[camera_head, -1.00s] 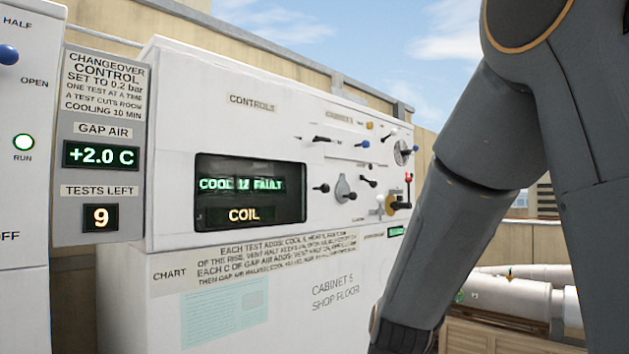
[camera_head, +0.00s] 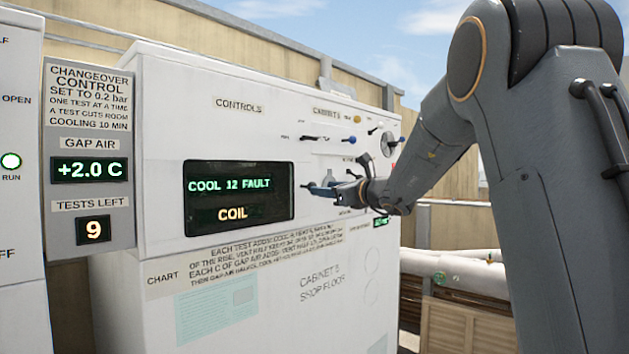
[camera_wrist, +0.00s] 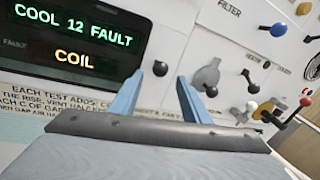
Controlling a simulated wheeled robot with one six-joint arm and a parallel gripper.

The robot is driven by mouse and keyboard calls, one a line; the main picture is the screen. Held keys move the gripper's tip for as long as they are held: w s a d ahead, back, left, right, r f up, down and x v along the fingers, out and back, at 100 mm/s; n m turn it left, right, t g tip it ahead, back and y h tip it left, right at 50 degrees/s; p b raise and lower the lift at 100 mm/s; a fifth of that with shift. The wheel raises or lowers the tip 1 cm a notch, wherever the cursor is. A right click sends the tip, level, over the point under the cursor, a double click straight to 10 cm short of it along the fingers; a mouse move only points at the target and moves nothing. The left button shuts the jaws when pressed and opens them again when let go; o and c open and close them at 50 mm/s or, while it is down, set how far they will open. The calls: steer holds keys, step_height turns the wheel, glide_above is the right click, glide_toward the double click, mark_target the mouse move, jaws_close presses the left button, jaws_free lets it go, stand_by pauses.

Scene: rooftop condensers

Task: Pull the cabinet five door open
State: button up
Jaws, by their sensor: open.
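The cabinet five (camera_head: 150,150) is a white cabinet with a controls panel. Its lower face is lettered "CABINET 5 SHOP FLOOR" (camera_head: 322,283), and a small "CABINET 5" label is at the panel's upper right. I cannot tell which part is the door. My gripper (camera_head: 322,187) is before the panel, right of the dark display, and hides some controls. In the wrist view my gripper (camera_wrist: 160,78) is open with nothing between its blue fingers. A grey lever (camera_wrist: 206,74) with a black knob (camera_wrist: 211,91) appears just right of the right finger.
The display (camera_head: 238,197) reads "COOL 12 FAULT COIL". Several small knobs and levers crowd the panel's right side, including a blue knob (camera_wrist: 279,30) and a red-tipped lever (camera_wrist: 305,101). A grey changeover sign (camera_head: 90,150) stands at left. White pipes (camera_head: 455,270) run at right.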

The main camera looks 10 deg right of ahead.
mark_target(312, 185)
steer(key=shift+p+x, duration=1.5)
steer(key=shift+x, duration=2.35)
